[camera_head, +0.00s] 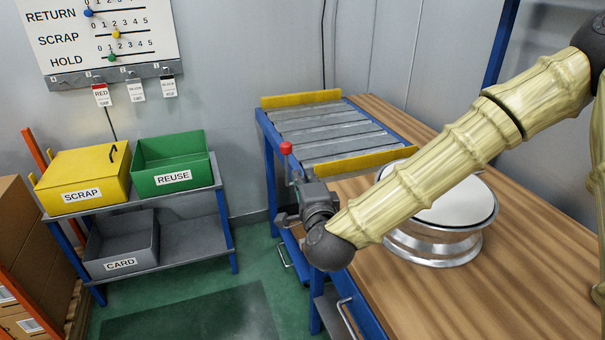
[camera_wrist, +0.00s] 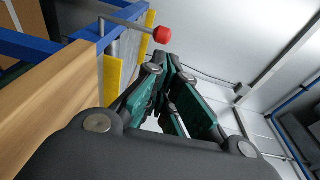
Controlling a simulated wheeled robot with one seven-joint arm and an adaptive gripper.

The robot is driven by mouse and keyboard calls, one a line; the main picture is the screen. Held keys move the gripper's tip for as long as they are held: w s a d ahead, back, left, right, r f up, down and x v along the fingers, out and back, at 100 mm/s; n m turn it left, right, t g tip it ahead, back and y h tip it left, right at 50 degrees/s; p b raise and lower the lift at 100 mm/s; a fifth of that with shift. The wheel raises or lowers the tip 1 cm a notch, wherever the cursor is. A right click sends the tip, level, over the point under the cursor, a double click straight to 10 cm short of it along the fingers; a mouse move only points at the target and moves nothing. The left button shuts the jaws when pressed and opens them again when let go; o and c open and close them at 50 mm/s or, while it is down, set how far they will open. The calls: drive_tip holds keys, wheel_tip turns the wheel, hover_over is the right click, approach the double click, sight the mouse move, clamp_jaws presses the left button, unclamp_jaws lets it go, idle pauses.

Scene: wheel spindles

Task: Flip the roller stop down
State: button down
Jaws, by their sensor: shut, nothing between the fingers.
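The roller stop is a grey bar with a red knob (camera_head: 286,148) at the front left corner of the roller conveyor (camera_head: 330,133). My gripper (camera_wrist: 166,62) is shut and empty, and appears apart from the knob. In the head view my gripper (camera_head: 284,218) is below the knob, beside the bench's left edge, with its fingers partly hidden.
The wooden bench (camera_head: 400,297) carries a silver wheel part (camera_head: 435,245) behind my arm. Yellow guards (camera_head: 300,98) edge the conveyor. A shelf to the left holds a yellow SCRAP bin (camera_head: 82,178), a green REUSE bin (camera_head: 172,165) and a grey CARD bin (camera_head: 122,245). Floor between is clear.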

drive_tip(key=w+a, duration=0.2)
drive_tip(key=w, duration=1)
drive_tip(key=shift+f+p, duration=0.4)
drive_tip(key=shift+d+r, duration=0.1)
drive_tip(key=shift+r, duration=0.05)
